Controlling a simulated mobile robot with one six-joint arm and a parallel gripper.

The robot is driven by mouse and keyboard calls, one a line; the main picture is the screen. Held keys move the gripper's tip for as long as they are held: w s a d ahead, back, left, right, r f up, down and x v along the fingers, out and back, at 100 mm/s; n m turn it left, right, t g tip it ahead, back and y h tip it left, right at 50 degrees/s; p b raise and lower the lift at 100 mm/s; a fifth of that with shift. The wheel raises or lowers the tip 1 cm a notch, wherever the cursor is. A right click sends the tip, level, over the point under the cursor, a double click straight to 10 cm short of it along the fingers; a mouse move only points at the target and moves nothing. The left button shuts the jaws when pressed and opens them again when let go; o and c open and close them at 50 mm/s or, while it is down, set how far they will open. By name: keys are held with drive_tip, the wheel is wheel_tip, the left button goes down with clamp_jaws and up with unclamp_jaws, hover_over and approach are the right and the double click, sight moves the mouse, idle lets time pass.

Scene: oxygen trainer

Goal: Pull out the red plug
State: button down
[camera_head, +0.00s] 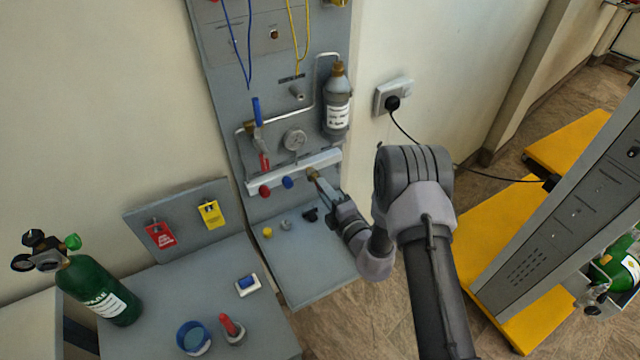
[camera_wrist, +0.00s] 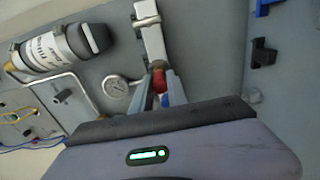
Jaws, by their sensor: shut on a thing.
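The red plug (camera_wrist: 158,80) shows in the wrist view between my two fingers, with a brass-coloured part (camera_wrist: 158,65) just beyond it at the pale rail (camera_wrist: 153,45). My gripper (camera_wrist: 165,88) is shut on the red plug. In the head view my gripper (camera_head: 318,182) points at the right part of the rail (camera_head: 325,158), where a brass end (camera_head: 312,174) shows at its tips. The fingers hide the plug's red body there. I cannot tell whether the plug is still seated.
A red knob (camera_head: 264,191) and a blue knob (camera_head: 288,183) sit on the rail, left of my gripper. A gauge (camera_head: 295,138), a lever (camera_head: 257,115) and a grey bottle (camera_head: 336,105) are above. A shelf (camera_head: 290,275) with small parts lies below.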

drive_tip(key=v, duration=0.5)
drive_tip(key=shift+w, duration=0.1)
idle(0.5)
